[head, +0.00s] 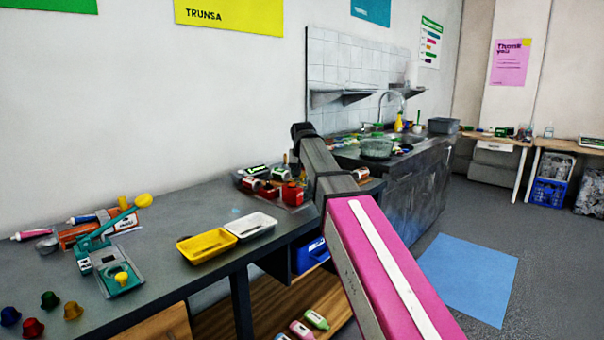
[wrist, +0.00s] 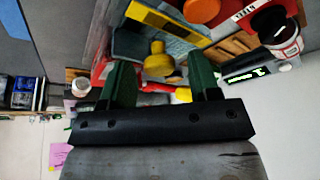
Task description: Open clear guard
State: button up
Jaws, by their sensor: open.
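I cannot pick out a clear guard for certain in either view. My gripper (wrist: 160,72) has two dark green fingers, spread apart. A yellow knob-like thing (wrist: 159,60) shows in the gap between them; I cannot tell whether they touch it. In the head view my arm reaches over the bench by a cluster of red and dark things (head: 268,186), and my gripper is hidden. A teal and grey device (head: 112,268) with a long lever and yellow knobs stands at the left of the bench.
A yellow tray (head: 207,245) and a white tray (head: 251,225) lie on the dark bench (head: 190,207). Several coloured pods (head: 33,328) are at front left. In the wrist view, a white and red cup (wrist: 287,42) is at right. A blue mat (head: 470,278) lies on open floor.

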grip_shut()
jog(key=w+d, duration=0.7)
jog(key=w, duration=0.1)
jog(key=shift+d, duration=0.4)
grip_release()
jog(key=shift+s, duration=0.1)
jog(key=v, duration=1)
jog(key=shift+s+r, duration=0.2)
jog(key=shift+r, duration=0.15)
jog(key=shift+f, duration=0.1)
